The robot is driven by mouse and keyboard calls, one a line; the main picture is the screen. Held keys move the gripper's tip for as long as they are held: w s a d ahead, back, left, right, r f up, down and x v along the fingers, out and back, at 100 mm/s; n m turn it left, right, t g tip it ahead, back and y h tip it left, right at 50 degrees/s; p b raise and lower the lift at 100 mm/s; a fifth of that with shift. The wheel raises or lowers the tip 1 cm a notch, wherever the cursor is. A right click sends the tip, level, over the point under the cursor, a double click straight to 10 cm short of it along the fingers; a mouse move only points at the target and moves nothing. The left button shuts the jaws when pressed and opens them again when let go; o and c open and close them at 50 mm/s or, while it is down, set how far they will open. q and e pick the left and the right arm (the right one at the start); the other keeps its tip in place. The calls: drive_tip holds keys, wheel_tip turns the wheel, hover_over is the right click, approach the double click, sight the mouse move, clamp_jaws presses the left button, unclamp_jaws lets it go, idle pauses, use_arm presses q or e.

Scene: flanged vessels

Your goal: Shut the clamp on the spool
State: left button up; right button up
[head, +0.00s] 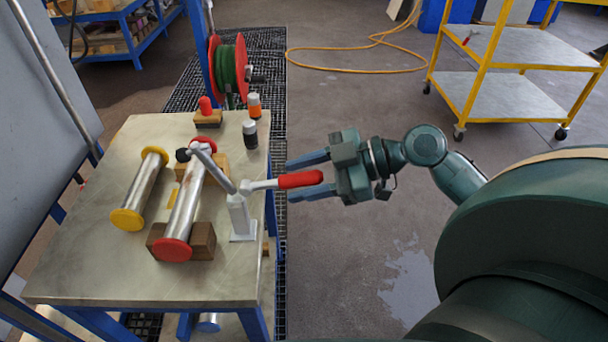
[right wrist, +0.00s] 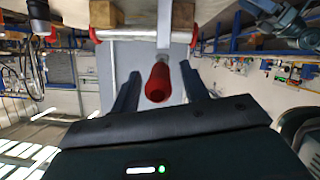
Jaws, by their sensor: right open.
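A steel spool with red flanges (head: 187,205) lies on wooden blocks (head: 203,240) on the table (head: 100,270). A grey clamp (head: 240,215) stands on the table to its right. The clamp's arm slants up over the spool to a black tip (head: 183,155); I cannot tell whether the tip touches it. The clamp's red handle (head: 300,179) sticks out level to the right. My right gripper (head: 289,181) is open, its fingers on either side of the handle. In the right wrist view the handle (right wrist: 158,84) shows between the fingers, apart from both. My left gripper is out of view.
A spool with yellow flanges (head: 142,190) lies left of the red one. A small red-topped piece on a block (head: 208,117) and two bottles (head: 250,133) stand at the table's back. A hose reel (head: 230,70) stands behind. The floor right of the table is open.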

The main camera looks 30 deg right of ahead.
clamp_jaws()
idle(0.5)
